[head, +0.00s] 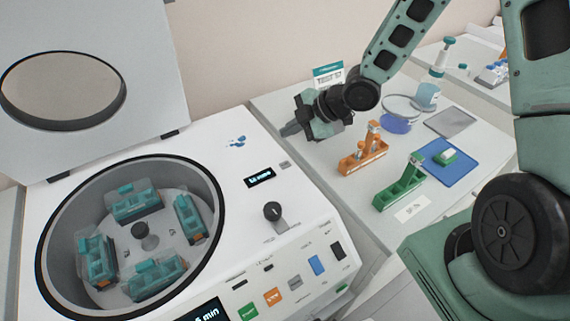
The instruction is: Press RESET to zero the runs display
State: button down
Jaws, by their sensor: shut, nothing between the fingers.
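A white centrifuge (235,205) with its lid open fills the left and middle. A small dark display (260,177) with light characters sits on its top right; its text is too small to read surely. A small grey button (285,164) lies just right of and above this display; I cannot read a label on it. My gripper (287,130) is shut and empty, pointing left. In the picture it appears above the small display and button, apart from both. Its height over the centrifuge's back right edge is hard to tell.
The lid (140,35) stands raised at the back left. The open bowl (60,200) holds several teal buckets. A black knob (272,211) and coloured front buttons (273,296) are nearby. Orange (362,160) and green (400,187) racks stand on the right bench.

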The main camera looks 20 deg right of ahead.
aim_at(289, 164)
jog(key=shift+f+b, duration=3.7)
jog(key=shift+f, duration=0.6)
jog(key=shift+f+b, duration=0.35)
jog(key=shift+f, duration=0.05)
jog(key=shift+f+b, duration=0.4)
jog(key=shift+f, duration=0.05)
jog(key=shift+r, duration=0.1)
jog(key=shift+r+p, duration=0.8)
jog(key=shift+r, duration=0.1)
notch_tip(289, 164, up, 5)
jog(key=p, duration=0.4)
jog(key=shift+p, duration=0.35)
